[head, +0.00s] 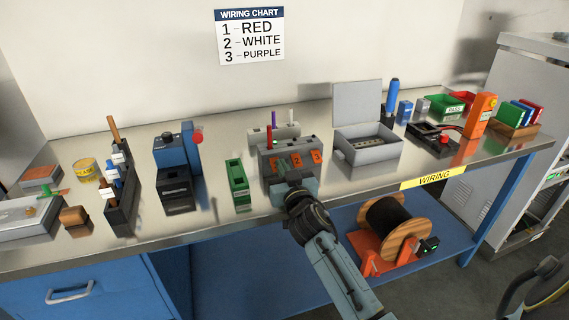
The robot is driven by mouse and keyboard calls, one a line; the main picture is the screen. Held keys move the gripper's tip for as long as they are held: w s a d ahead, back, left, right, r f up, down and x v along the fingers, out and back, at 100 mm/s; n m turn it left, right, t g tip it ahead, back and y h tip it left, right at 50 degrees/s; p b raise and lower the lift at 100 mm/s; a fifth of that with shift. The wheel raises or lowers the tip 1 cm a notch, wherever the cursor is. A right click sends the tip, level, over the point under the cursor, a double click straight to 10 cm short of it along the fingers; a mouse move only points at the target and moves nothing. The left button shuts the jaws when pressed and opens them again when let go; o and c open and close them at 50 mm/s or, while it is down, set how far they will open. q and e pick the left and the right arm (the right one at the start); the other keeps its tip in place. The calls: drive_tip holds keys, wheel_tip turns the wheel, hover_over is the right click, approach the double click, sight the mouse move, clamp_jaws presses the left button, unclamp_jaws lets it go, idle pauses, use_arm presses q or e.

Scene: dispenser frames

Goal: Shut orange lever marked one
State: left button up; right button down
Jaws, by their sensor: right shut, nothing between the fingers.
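A grey connector block (268,158) stands on the steel bench near the middle of the head view. It has three orange levers in a row on its front: the left one (280,164), the middle one (297,160) marked 2, and the right one (316,156) marked 3. The left lever's number is too small to read, and whether it is raised or down is unclear. My right gripper (290,178) is shut and empty, right in front of the block and just below the left and middle levers. It hides the block's lower front.
A grey stand with coloured wires (287,131) is behind the block. A green holder (237,184) stands close on the left, a grey open-lidded box (366,150) on the right. A wiring chart (250,37) hangs on the wall. A cable spool (400,225) sits below.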

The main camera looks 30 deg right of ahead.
use_arm(q)
drive_tip(key=shift+f+p, duration=0.1)
drive_tip(key=shift+p, duration=0.45)
use_arm(e)
drive_tip(key=v, duration=1.3)
drive_tip(key=shift+s+d, duration=0.2)
drive_tip(key=shift+s, duration=0.1)
drive_tip(key=shift+f, duration=0.1)
